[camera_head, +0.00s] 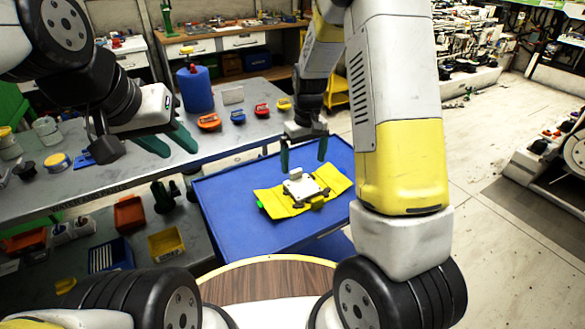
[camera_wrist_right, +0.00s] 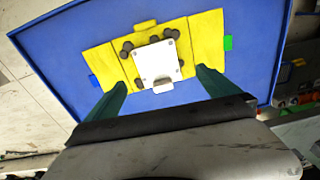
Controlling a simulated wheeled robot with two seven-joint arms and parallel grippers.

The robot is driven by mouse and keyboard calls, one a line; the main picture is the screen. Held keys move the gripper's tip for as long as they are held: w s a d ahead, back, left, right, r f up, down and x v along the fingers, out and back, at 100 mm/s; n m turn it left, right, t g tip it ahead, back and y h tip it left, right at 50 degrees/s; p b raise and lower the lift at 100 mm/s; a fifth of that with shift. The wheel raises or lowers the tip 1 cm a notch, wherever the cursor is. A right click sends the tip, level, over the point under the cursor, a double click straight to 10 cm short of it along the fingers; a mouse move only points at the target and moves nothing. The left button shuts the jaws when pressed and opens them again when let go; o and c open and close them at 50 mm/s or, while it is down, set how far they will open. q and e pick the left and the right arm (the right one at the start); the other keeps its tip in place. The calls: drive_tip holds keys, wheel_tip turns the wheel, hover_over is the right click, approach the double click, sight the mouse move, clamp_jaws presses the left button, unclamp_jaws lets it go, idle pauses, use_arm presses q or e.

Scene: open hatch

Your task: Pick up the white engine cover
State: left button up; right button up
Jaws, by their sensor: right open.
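The white engine cover (camera_head: 301,188) sits on a yellow folded base (camera_head: 275,202) on the blue table (camera_head: 225,225). In the right wrist view the white cover (camera_wrist_right: 157,63) is a square plate with a small tab at its near edge and dark round knobs beside it. My right gripper (camera_head: 304,155) is open and empty above the cover; its green fingers (camera_wrist_right: 158,90) point toward the cover, one on each side, with the cover between them in that picture. My left gripper (camera_head: 169,143) has two green fingers apart, empty, over the grey workbench at the left.
The grey workbench (camera_head: 120,180) holds a blue cylinder (camera_head: 195,88), several small coloured items and jars. Below it are red and yellow bins (camera_head: 166,244). The blue table has a raised rim and free room around the yellow base. Machinery stands at the right.

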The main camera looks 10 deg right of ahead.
sight(301, 184)
drive_tip(key=f, duration=0.3)
drive_tip(key=w+f, duration=0.1)
drive_tip(key=f, duration=0.6)
drive_tip(key=shift+w+f, duration=0.25)
drive_tip(key=shift+w, duration=0.1)
drive_tip(key=c, duration=1.8)
drive_tip(key=shift+r, duration=0.1)
drive_tip(key=shift+c, duration=0.5)
drive_tip(key=shift+a+r, duration=0.1)
